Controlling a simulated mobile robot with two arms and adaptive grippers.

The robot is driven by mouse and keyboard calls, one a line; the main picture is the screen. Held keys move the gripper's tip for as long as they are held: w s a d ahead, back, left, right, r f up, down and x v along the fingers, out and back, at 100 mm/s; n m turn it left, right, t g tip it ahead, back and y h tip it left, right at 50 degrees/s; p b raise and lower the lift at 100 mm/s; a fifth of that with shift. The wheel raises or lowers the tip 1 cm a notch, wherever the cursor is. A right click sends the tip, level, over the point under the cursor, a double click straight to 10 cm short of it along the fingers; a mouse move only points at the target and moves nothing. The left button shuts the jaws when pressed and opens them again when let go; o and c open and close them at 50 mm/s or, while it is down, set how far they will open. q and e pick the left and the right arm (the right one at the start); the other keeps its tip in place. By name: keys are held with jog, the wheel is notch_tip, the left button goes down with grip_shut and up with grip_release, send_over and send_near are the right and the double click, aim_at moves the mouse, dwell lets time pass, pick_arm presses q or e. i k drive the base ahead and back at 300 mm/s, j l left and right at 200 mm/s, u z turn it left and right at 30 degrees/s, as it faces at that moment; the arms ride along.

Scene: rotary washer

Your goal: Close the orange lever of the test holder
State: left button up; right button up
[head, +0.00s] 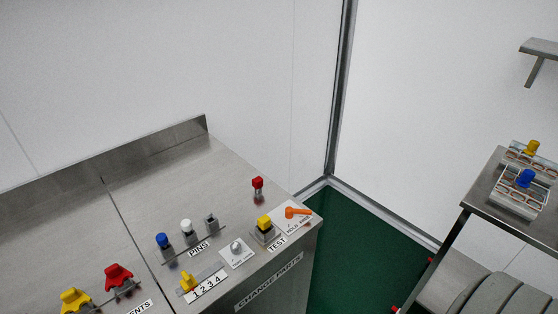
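The orange lever (297,212) lies on a white plate at the right front corner of the steel counter, by the TEST label. It points roughly to the right; I cannot tell from this view whether it is open or closed. Beside it on the left stands the test holder (264,235), a grey block with a yellow piece (264,222) on top. Neither of my grippers is in the head view.
A red piece (257,184) stands behind the holder. Blue and white pins (186,227) are in the PINS row. Red and yellow parts (118,276) are at front left. A steel table (482,204) with trays stands right, across green floor (352,250).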

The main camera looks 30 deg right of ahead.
aim_at(289, 211)
jog(key=z, duration=1.15)
